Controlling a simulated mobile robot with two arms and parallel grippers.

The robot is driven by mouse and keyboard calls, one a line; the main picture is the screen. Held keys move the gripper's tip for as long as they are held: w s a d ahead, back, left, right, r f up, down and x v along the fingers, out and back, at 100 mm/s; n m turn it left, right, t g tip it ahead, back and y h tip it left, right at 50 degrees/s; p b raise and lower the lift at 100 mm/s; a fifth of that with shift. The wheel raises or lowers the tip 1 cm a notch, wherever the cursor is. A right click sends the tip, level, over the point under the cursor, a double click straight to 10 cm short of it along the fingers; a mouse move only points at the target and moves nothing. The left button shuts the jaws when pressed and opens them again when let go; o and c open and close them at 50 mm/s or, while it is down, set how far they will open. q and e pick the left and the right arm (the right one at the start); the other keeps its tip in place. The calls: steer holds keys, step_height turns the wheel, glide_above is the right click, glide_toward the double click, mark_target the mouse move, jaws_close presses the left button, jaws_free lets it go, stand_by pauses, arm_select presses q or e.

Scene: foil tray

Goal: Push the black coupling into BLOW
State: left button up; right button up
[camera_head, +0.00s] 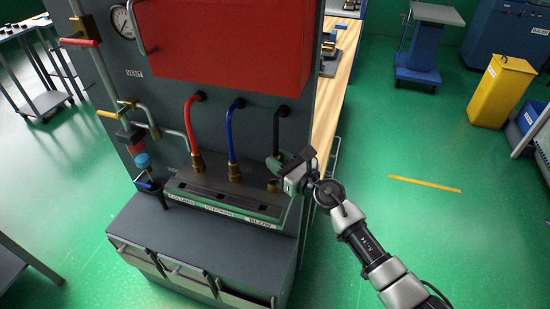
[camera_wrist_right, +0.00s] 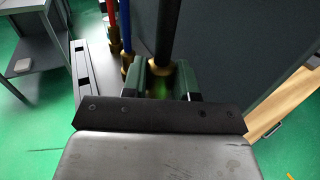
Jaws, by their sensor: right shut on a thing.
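The black hose (camera_head: 277,128) comes out of the dark cabinet wall and runs down to its brass coupling (camera_wrist_right: 159,70), which sits between my right gripper's green fingers in the right wrist view. My right gripper (camera_head: 276,168) is shut on this coupling, just above the right end of the manifold block (camera_head: 208,191). Its label there reads BLOW (camera_head: 259,224). A brass fitting (camera_head: 273,185) shows just below the fingers at that end. The fingers hide much of the coupling, and I cannot tell whether it is seated. My left gripper is not in view.
The red hose (camera_head: 188,125) and blue hose (camera_head: 230,135) end in brass couplings on the same block, left of the black one. A large red box (camera_head: 230,45) overhangs above. Valves and pipes (camera_head: 140,130) stand at left. Green floor (camera_head: 400,150) is open at right.

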steer(key=f, duration=0.1)
steer(key=f+b, duration=0.2)
steer(key=shift+w+a, duration=0.3)
steer(key=shift+a, duration=0.1)
steer(key=shift+s+d+f+b, duration=0.1)
steer(key=shift+d+f+b, duration=0.05)
steer(key=shift+f+b, duration=0.9)
steer(key=shift+b, duration=0.1)
steer(key=shift+f, duration=0.1)
steer(key=shift+f+b, duration=0.55)
steer(key=shift+b, duration=0.1)
steer(key=o, duration=1.1)
